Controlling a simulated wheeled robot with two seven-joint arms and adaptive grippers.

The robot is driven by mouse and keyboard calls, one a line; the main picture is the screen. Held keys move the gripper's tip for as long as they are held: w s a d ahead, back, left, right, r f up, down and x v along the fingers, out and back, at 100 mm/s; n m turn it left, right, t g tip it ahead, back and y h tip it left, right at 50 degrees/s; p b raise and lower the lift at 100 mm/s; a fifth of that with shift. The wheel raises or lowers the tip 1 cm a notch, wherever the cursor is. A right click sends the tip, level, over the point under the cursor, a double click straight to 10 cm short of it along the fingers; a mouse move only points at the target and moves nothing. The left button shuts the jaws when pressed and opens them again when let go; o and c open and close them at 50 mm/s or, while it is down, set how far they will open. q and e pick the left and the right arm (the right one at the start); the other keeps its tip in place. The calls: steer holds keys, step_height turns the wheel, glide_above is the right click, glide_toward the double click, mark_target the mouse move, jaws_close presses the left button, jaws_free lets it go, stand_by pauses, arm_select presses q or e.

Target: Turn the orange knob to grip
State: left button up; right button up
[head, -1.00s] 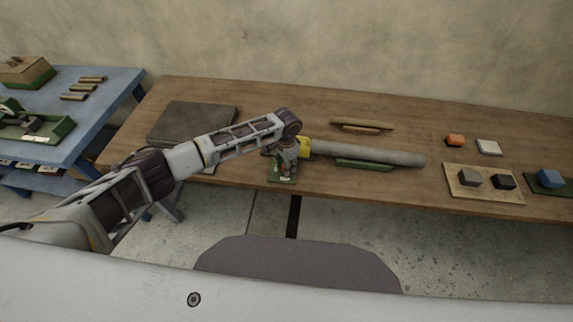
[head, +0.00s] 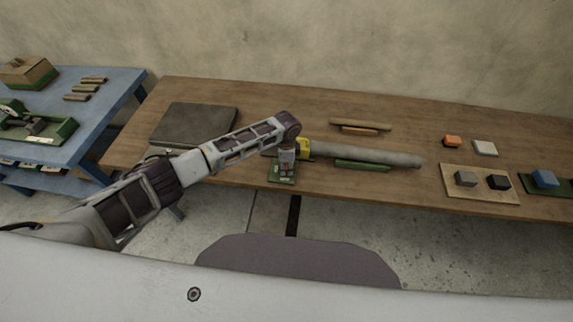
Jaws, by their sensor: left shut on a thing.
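My left gripper (head: 286,171) points down over a small green-based fixture (head: 281,180) at the front edge of the wooden table. It is shut on the orange knob there, which is mostly hidden by the fingers; only small reddish-orange bits show between them. A yellow piece (head: 304,148) sits just right of the gripper, at the left end of a long grey roll (head: 365,155). The knob's exact angle cannot be read. My right gripper is not in view.
A green bar (head: 362,166) lies in front of the roll and thin brown rods (head: 360,125) lie behind it. A dark plate (head: 195,122) is at left. An orange block (head: 452,141), a white block (head: 485,147) and a board with dark cubes (head: 480,191) are at right.

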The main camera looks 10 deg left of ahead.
arm_select(q)
steer(key=m, duration=0.5)
steer(key=shift+m+p, duration=0.3)
steer(key=shift+m, duration=2.5)
steer(key=o, duration=1)
steer(key=shift+o, duration=0.2)
steer(key=shift+r, duration=0.2)
step_height(320, 180, up, 12)
steer(key=shift+f, duration=0.15)
